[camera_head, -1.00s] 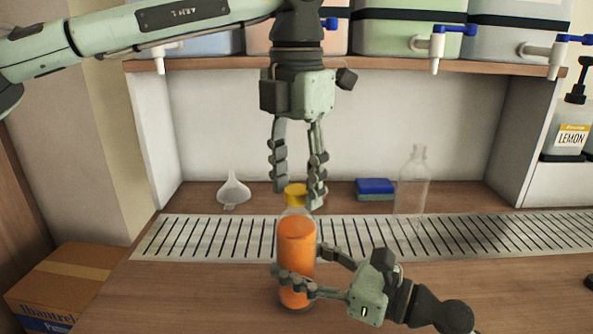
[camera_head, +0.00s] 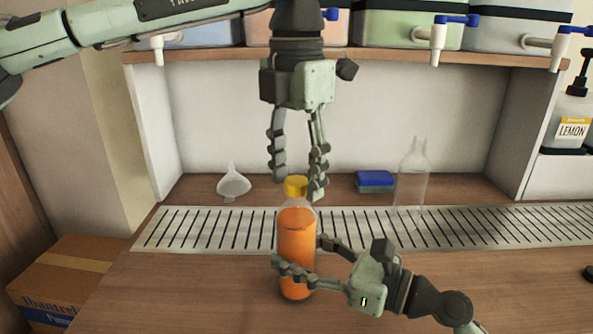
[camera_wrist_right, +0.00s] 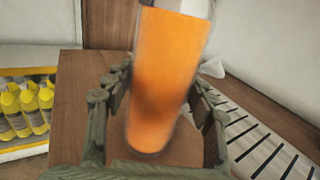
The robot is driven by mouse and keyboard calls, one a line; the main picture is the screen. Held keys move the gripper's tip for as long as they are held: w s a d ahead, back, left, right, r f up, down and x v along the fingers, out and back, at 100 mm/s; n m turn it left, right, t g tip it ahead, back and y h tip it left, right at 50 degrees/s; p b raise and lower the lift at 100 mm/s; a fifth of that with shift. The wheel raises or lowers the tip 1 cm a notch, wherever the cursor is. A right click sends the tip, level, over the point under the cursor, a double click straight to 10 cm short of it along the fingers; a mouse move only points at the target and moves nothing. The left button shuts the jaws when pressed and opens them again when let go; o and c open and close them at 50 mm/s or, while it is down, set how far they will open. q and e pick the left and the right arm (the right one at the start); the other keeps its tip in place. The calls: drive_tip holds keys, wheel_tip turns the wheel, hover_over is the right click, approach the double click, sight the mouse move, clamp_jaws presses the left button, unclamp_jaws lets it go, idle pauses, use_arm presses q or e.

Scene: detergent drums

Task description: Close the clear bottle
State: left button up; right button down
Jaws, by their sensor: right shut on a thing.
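The clear bottle (camera_head: 297,245), filled with orange liquid, stands upright at the front edge of the slotted strip. My right gripper (camera_head: 296,268) is shut around its lower body from the right; the wrist view also shows the bottle (camera_wrist_right: 166,80) between the fingers, its top out of frame. A yellow cap (camera_head: 296,187) sits at the bottle's mouth; whether it is seated cannot be told. My left gripper (camera_head: 298,183) points down from above, its fingers spread on either side of the cap. Whether they touch it is unclear.
Drums with taps (camera_head: 437,45) sit on the shelf above. A lemon pump bottle (camera_head: 572,125) is at right. The front counter is mostly clear.

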use_arm(q)
wheel_tip(320, 180, up, 12)
idle(0.7)
use_arm(e)
drive_tip(key=shift+c, duration=2.4)
unclamp_jaws()
drive_tip(key=v, duration=1.2)
